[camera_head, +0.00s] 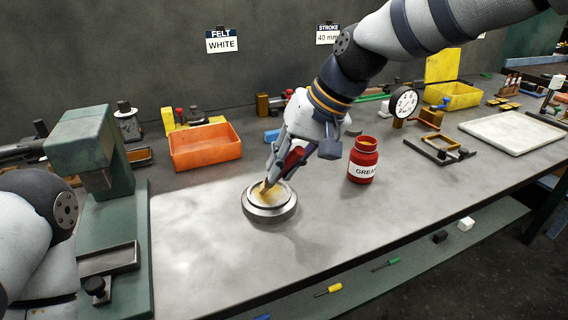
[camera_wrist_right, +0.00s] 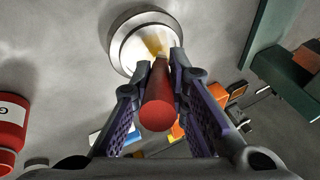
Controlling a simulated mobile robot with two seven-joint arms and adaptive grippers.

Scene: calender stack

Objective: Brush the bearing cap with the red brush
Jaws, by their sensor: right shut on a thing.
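The bearing cap (camera_head: 270,213) is a round, steel-coloured piece lying on the bench, with yellowish material on its top. My right gripper (camera_head: 279,172) is shut on the red brush (camera_head: 294,158) just above the cap. In the right wrist view, the brush's red handle (camera_wrist_right: 158,100) lies between the two fingers, and its tip reaches the yellowish patch on the bearing cap (camera_wrist_right: 128,42). I cannot tell how firmly the bristles touch. My left arm shows at the lower left, but its gripper is not in view.
A red grease jar (camera_head: 363,162) stands right of the gripper. An orange bin (camera_head: 205,152) sits behind left, and a green machine (camera_head: 92,165) stands at left. A pale tray (camera_head: 513,134) lies at far right. The bench front is clear.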

